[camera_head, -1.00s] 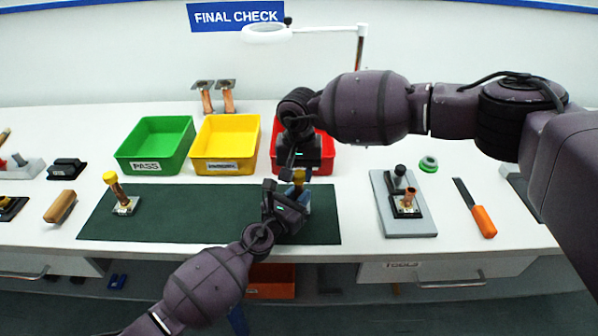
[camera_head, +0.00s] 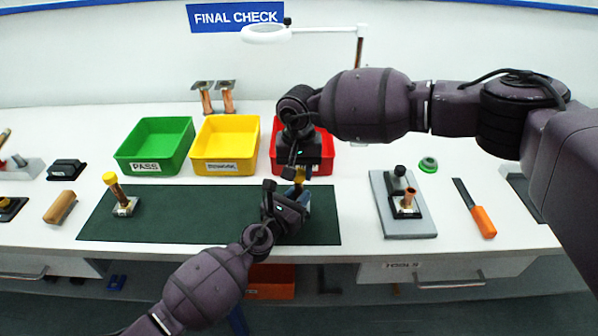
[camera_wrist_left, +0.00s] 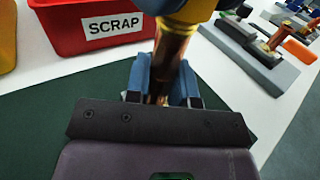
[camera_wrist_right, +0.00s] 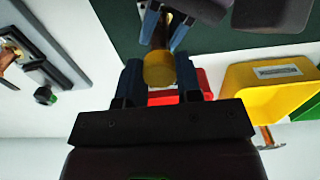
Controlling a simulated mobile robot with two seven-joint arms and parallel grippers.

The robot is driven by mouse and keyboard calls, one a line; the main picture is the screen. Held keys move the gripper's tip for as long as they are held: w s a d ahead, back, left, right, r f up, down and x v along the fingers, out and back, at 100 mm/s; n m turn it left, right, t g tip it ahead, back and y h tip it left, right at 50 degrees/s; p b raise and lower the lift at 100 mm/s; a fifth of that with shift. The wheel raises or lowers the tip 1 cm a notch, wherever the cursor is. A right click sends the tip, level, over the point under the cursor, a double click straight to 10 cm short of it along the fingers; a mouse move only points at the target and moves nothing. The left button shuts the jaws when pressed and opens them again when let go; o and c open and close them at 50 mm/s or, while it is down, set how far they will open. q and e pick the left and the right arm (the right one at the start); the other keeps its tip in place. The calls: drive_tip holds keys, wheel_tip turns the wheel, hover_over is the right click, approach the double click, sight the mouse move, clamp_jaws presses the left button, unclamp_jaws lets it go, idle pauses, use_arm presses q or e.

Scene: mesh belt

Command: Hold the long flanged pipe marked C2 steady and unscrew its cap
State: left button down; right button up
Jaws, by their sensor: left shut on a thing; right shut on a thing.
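A copper pipe (camera_wrist_left: 172,55) stands between the blue fingers of my left gripper (camera_wrist_left: 164,85), which is shut on it. A yellow cap (camera_wrist_right: 159,70) tops this pipe; it also shows in the head view (camera_head: 300,174). My right gripper (camera_wrist_right: 160,85) comes from above and is shut on the cap. In the head view my left gripper (camera_head: 292,205) hides most of the pipe and its lower end. I can read no C2 mark. Another capped copper pipe (camera_head: 117,191) stands on its square flange at the left of the green mat.
A green PASS bin (camera_head: 156,165), a yellow bin (camera_head: 226,166) and a red SCRAP bin (camera_wrist_left: 70,38) stand behind the dark green mat (camera_head: 190,228). A grey fixture (camera_head: 408,221) and an orange-handled tool (camera_head: 482,220) lie right. The mat's middle is clear.

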sight(299, 172)
drive_tip(key=shift+r, duration=0.85)
drive_tip(key=shift+r, duration=2)
use_arm(q)
drive_tip(key=c, duration=0.9)
unclamp_jaws()
drive_tip(key=p+v, duration=0.1)
drive_tip(key=v, duration=1)
use_arm(e)
drive_tip(key=shift+r, duration=0.45)
use_arm(q)
drive_tip(key=shift+s+a, duration=0.35)
drive_tip(key=shift+s, duration=0.05)
